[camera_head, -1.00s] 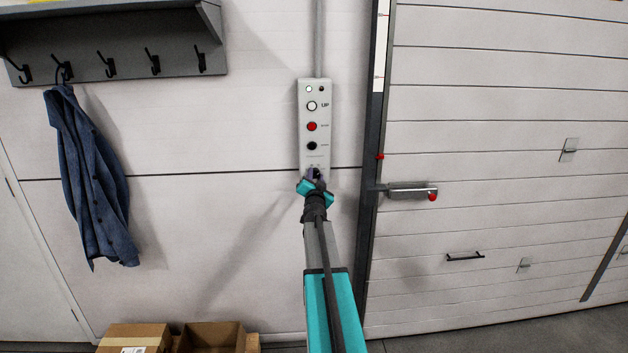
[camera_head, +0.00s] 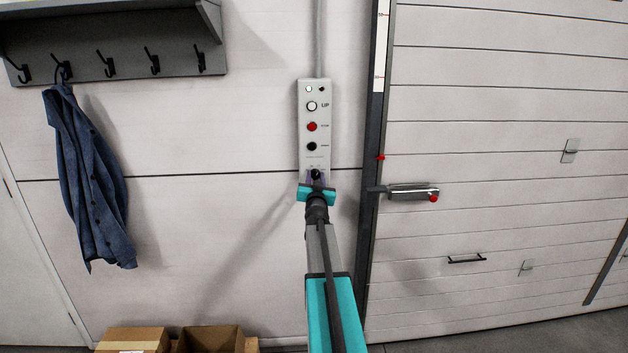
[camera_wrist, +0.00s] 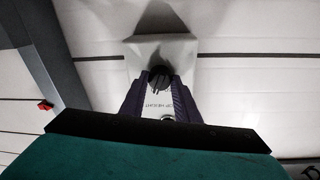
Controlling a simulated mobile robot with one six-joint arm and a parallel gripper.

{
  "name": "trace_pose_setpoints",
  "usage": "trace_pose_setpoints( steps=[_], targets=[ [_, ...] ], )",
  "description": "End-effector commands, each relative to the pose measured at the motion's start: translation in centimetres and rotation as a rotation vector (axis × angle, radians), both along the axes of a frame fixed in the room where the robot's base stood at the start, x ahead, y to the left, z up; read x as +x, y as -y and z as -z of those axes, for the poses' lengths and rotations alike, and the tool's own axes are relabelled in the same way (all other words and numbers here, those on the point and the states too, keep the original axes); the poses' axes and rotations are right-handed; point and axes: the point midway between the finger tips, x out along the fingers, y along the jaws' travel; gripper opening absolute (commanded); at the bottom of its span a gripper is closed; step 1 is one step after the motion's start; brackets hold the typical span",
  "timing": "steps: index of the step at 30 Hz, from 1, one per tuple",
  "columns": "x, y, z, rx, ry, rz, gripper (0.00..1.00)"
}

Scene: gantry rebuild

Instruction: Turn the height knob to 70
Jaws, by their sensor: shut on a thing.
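The height knob (camera_head: 316,174) is a small dark knob at the bottom of the grey control box (camera_head: 314,98) on the wall. My gripper (camera_head: 316,182) is at the box's lower end, its teal body roughly level. In the wrist view the two dark fingers (camera_wrist: 159,86) are closed on the sides of the black knob (camera_wrist: 160,77). A label reading "TOP HEIGHT" shows between the fingers. The knob's scale and the number it points at cannot be read.
Above the knob are a black button (camera_head: 312,146), a red button (camera_head: 312,127) and a white UP button (camera_head: 311,106). A panelled door (camera_head: 500,100) with a handle (camera_head: 412,191) is to the right. A blue jacket (camera_head: 88,180) hangs left; cardboard boxes (camera_head: 135,340) stand below.

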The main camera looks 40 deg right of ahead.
Motion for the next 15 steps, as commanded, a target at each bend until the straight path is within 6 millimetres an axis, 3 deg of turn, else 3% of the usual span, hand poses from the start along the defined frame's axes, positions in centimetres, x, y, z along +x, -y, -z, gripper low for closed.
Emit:
trace_pose_setpoints(
  steps=[3,4,6,15],
  targets=[
    [0.08,0.1,-0.61,-0.007,0.008,0.002,0.06],
    [0.08,0.1,-0.62,-0.007,0.008,0.002,0.34],
    [0.07,0.08,-0.56,-0.006,0.008,0.002,0.45],
    [0.03,0.01,-0.21,-0.002,0.004,0.001,0.47]
  ],
)
